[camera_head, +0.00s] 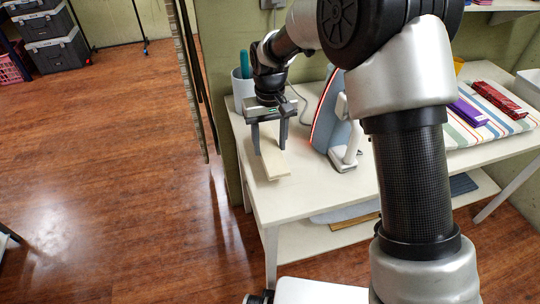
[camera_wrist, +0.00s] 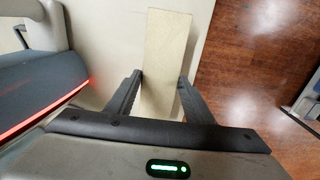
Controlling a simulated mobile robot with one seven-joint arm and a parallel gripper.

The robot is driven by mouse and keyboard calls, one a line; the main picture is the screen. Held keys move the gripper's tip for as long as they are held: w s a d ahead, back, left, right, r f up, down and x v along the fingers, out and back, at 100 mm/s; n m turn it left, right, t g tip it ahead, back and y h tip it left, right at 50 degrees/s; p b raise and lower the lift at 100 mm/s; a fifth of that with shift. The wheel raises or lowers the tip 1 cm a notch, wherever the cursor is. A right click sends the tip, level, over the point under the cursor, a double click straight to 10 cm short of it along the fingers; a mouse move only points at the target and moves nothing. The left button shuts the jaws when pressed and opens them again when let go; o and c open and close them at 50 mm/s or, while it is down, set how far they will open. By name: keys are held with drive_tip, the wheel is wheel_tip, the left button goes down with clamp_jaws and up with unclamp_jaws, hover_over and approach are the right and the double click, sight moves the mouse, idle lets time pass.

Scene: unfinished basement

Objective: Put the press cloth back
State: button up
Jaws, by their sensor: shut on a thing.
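The press cloth looks like a flat, pale cream folded strip (camera_head: 275,163) at the left end of the white table (camera_head: 300,195). In the wrist view the strip (camera_wrist: 165,50) runs away from me between my fingers. My gripper (camera_head: 269,149) points down, with one finger on each side of the strip, shut on it. The fingertips (camera_wrist: 160,80) also show in the wrist view. The strip lies on or just above the tabletop; I cannot tell which.
An upright iron (camera_head: 328,112) with a red-lit edge stands close to the right of my gripper. A pale cup (camera_head: 243,88) stands behind it. A striped ironing mat (camera_head: 490,118) with purple and red folded cloths lies farther right. The table's left edge is close by.

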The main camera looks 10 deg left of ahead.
sight(270, 148)
drive_tip(key=shift+f+b, duration=0.35)
drive_tip(key=shift+f, duration=1.85)
drive_tip(key=shift+f, duration=0.1)
drive_tip(key=shift+f, duration=0.15)
drive_tip(key=o, duration=1)
wheel_tip(270, 148, up, 13)
drive_tip(key=shift+f+p, duration=0.2)
drive_tip(key=shift+p, duration=0.8)
